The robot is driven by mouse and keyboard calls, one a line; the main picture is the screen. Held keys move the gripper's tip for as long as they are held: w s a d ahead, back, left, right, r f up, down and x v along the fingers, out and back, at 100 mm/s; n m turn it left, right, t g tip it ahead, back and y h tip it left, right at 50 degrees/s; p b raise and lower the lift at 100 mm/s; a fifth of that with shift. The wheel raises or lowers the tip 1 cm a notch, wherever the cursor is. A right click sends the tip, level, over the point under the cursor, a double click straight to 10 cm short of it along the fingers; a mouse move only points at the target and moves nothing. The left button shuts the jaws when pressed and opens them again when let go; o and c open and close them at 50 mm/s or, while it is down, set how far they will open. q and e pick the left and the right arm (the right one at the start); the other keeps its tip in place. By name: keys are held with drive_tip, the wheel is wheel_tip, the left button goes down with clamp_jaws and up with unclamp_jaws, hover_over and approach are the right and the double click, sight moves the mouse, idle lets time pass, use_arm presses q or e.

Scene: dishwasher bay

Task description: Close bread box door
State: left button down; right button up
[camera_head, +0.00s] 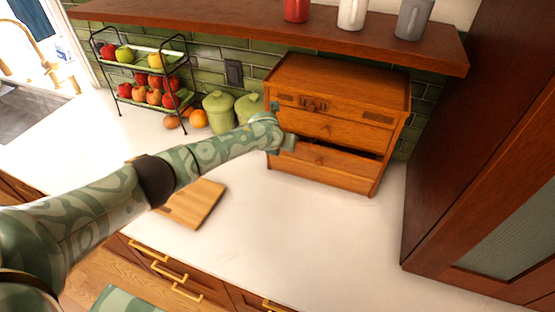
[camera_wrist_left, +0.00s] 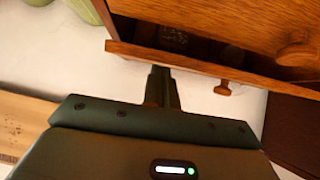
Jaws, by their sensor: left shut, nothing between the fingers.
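The wooden bread box (camera_head: 338,93) stands on the white counter against the green tile wall. Its lower door (camera_head: 319,163) has a round knob and stands ajar, with a dark gap along its top edge. In the left wrist view the door (camera_wrist_left: 190,66) shows with its knob (camera_wrist_left: 224,88) and the dark opening behind it. My left gripper (camera_head: 287,143) is at the left part of the box front; in the wrist view its fingers (camera_wrist_left: 161,75) are shut and empty, close to the door's edge. I cannot tell whether they touch it. My right gripper is not in view.
A wooden cutting board (camera_head: 195,204) lies on the counter below my left arm. Green canisters (camera_head: 219,108) and a fruit rack (camera_head: 150,75) stand left of the box. A shelf with mugs (camera_head: 351,14) hangs above. The counter (camera_head: 310,235) before the box is clear.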

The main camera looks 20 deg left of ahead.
use_arm(q)
drive_tip(key=shift+w+d+r+b, duration=0.1)
drive_tip(key=shift+w+r+b, duration=0.1)
drive_tip(key=shift+w+b, duration=0.55)
drive_tip(key=shift+w+r+b, duration=0.2)
drive_tip(key=shift+w+b, duration=0.2)
drive_tip(key=shift+w, duration=0.65)
drive_tip(key=shift+w+r, duration=0.15)
drive_tip(key=shift+w, duration=0.05)
